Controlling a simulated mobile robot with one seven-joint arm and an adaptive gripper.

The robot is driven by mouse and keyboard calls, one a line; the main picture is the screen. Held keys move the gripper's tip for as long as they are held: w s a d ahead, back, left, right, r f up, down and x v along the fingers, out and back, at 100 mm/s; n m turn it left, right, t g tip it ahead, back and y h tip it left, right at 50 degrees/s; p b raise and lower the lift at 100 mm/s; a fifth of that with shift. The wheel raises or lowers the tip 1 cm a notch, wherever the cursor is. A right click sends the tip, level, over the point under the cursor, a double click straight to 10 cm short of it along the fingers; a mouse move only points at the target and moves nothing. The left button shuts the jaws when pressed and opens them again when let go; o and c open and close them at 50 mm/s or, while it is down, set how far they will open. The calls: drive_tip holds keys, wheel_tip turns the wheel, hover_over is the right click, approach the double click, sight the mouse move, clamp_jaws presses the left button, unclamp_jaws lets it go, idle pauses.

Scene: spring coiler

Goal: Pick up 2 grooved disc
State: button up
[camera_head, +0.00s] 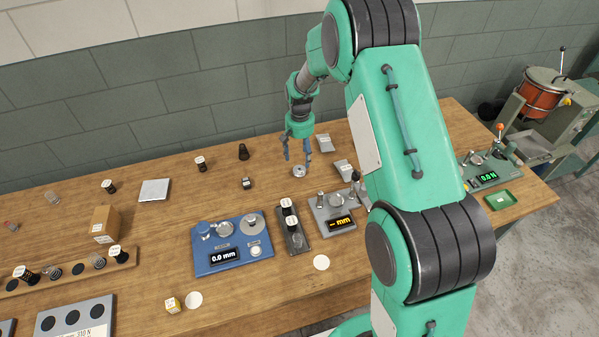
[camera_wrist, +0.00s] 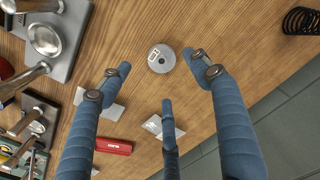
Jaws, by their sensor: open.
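A small silver disc (camera_head: 299,171) with a central hole lies flat on the wooden table. In the wrist view the disc (camera_wrist: 161,59) carries a small white label that I cannot read; its groove is too small to make out. My gripper (camera_head: 297,156) points down above the disc, with its blue-grey fingers spread and nothing between them. In the wrist view the disc appears near the upper fingertips, apart from them.
A grey gauge (camera_head: 336,214) with an orange display and a blue gauge (camera_head: 229,244) stand nearer. Two grey packets (camera_head: 325,142) (camera_head: 343,167) lie right of the disc. A red case (camera_wrist: 113,146) and a black spring (camera_wrist: 300,21) show in the wrist view. Bare wood surrounds the disc.

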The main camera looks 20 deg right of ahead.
sight(299, 169)
drive_tip(key=shift+f, duration=1.15)
drive_tip(key=shift+f, duration=0.1)
drive_tip(key=shift+w+f+b, duration=0.15)
drive_tip(key=shift+f+b, duration=0.3)
drive_tip(key=shift+f, duration=2.05)
drive_tip(key=c, duration=1.5)
